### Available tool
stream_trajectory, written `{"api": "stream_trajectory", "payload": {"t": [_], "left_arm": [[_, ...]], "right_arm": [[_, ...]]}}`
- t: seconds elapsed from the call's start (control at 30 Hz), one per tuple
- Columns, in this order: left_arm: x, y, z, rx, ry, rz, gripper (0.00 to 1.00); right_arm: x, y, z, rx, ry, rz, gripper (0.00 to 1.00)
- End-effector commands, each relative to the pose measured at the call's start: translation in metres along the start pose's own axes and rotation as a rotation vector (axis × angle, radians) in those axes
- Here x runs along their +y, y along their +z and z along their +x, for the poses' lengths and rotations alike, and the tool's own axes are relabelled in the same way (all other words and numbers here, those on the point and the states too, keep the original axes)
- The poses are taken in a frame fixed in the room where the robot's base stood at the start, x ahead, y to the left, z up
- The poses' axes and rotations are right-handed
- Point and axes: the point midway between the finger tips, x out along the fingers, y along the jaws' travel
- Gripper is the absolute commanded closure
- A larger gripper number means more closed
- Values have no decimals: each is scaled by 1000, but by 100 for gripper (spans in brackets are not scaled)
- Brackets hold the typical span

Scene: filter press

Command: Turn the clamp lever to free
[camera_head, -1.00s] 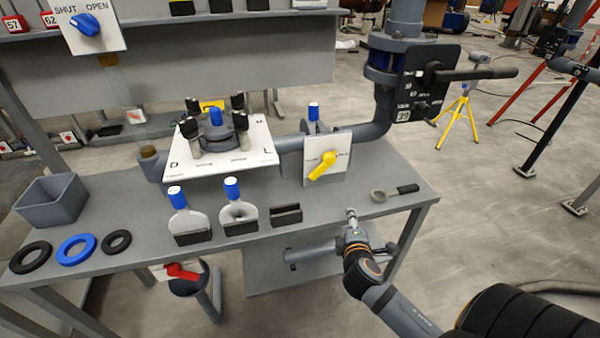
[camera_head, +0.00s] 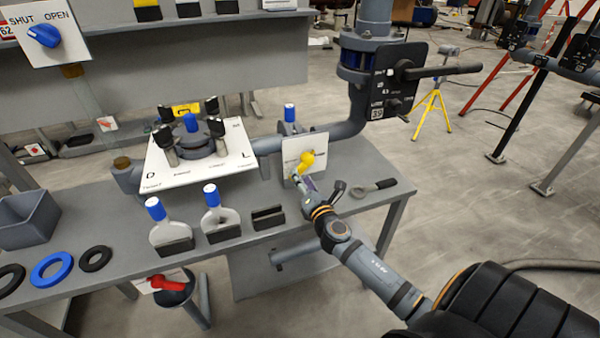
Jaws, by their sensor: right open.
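The clamp lever is most likely the yellow lever (camera_head: 306,160) on a white plate (camera_head: 318,145) at the right part of the bench. The plate's lettering is too small to read, and the arm partly covers its lower edge. My right gripper (camera_head: 302,186) is open, just below and in front of the yellow lever. Whether a finger touches the lever, I cannot tell. My left gripper is not in view.
A white board with a round clamped fitting (camera_head: 190,140) stands to the left. Two blue-topped paddles (camera_head: 170,232) and a black block (camera_head: 268,217) line the front edge. A spoon-like tool (camera_head: 375,187) lies right of my gripper. A dark pipe (camera_head: 357,105) rises behind.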

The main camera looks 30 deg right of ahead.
Motion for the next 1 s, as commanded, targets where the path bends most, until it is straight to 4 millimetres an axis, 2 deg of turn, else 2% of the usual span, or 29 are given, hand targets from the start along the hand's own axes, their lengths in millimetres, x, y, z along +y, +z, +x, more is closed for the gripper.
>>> {"api": "stream_trajectory", "payload": {"t": [0.1,0.2,0.5,0.83,1.0], "left_arm": [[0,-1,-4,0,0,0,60],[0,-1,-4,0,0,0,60],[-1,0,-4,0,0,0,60],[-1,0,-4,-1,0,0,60],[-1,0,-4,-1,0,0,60]], "right_arm": [[0,1,17,-1,-1,3,53],[0,0,24,0,-1,2,53],[0,0,26,0,-1,2,54],[0,0,26,0,-1,2,99],[0,0,26,0,-1,2,100]]}}
